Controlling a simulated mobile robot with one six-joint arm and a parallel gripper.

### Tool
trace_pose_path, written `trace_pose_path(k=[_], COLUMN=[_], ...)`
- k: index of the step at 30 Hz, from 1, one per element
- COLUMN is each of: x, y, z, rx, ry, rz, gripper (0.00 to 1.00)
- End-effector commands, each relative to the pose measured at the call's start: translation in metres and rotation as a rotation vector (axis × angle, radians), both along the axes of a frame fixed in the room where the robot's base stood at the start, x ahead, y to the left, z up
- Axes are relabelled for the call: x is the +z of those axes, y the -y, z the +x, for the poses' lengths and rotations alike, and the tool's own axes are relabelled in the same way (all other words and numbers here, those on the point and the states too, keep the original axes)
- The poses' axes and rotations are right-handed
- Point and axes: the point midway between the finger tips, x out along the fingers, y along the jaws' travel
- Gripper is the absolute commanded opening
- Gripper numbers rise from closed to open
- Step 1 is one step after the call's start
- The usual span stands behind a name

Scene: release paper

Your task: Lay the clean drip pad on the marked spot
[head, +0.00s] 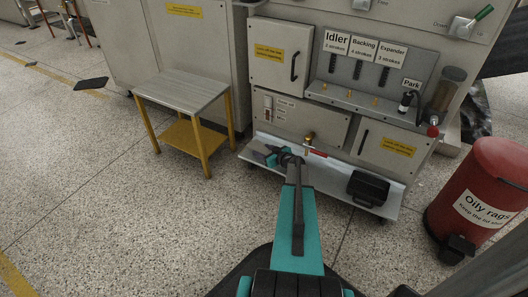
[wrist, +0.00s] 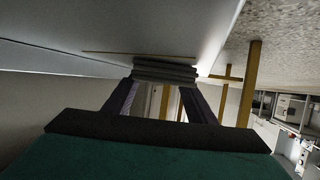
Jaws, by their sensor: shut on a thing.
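My gripper (head: 272,154) reaches over the left end of the low pale tray (head: 337,176) at the foot of the machine. In the wrist view my gripper (wrist: 165,82) is shut on a grey, layered, folded-looking thing, which I take to be the drip pad (wrist: 165,70). The pad sits at the fingertips, close to a pale surface (wrist: 90,28); I cannot tell whether they touch. A thin tan line shows just beyond the pad in the wrist view. In the head view my gripper mostly hides the pad, and I cannot make out the marked spot.
A black box (head: 368,188) sits at the tray's right end. A red-handled tool (head: 317,153) lies behind my gripper. A yellow-legged table (head: 187,89) with a bare top stands at left. A red oily-rags bin (head: 484,192) stands at right. A dark flat piece (head: 92,83) lies on the floor.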

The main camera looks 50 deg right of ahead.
Motion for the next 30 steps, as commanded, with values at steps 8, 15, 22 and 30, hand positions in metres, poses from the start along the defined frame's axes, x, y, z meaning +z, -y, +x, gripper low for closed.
trace_pose_path(k=[8, 15, 22, 30], x=[-0.0025, -0.0015, -0.0011, 0.0055], y=[0.0001, 0.0003, 0.0004, -0.0012], z=[-0.0002, -0.0002, -0.0003, -0.0094], rx=[0.0, 0.0, 0.0, -0.002], ry=[0.0, 0.0, 0.0, 0.0], rz=[0.0, 0.0, 0.0, -0.001], gripper=[0.3, 0.7, 0.7, 0.7])
